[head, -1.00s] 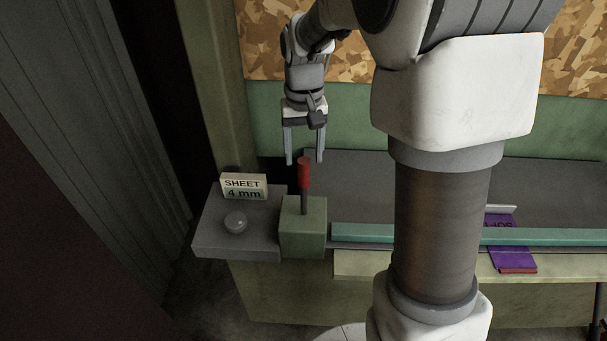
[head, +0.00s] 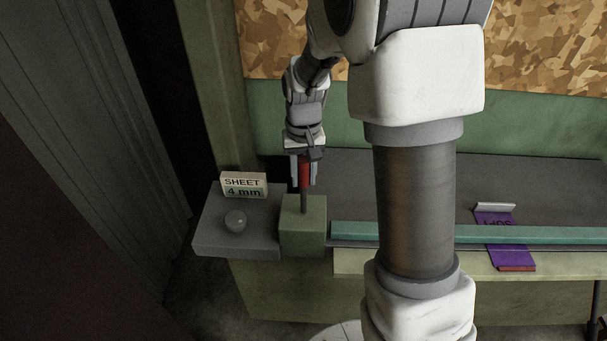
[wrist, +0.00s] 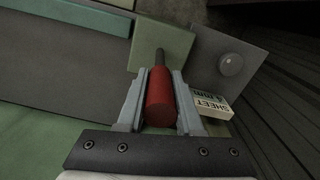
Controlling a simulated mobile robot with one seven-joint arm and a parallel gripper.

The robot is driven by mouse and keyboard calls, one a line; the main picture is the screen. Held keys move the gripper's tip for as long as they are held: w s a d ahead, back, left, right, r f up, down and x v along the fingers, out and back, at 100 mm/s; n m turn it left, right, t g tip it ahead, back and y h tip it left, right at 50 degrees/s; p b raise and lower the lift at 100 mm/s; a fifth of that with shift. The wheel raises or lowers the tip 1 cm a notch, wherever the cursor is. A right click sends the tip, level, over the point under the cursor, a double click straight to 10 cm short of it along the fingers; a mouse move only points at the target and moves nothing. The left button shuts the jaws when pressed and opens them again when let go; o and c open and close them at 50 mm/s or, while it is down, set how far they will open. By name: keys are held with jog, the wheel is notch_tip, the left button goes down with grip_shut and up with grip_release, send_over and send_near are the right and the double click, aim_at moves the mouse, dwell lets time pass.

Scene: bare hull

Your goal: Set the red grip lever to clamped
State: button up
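The red grip lever (head: 304,174) stands upright on a dark rod from a green block (head: 303,239) at the left end of the bench. My gripper (head: 303,184) points down around the red grip, one finger on each side. In the wrist view the red grip (wrist: 160,97) lies between the two fingers of my gripper (wrist: 160,80). The fingers are close to its sides, with a thin gap seeming to show at the tips; whether they press on it is not clear. The rod runs from the grip into the block (wrist: 165,45).
A grey plate (head: 209,240) with a round knob (head: 235,221) and a "SHEET 4 mm" sign (head: 243,185) lies left of the block. A teal bar (head: 400,233) runs along the bench to the right.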

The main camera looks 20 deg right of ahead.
grip_shut()
dwell(1.0)
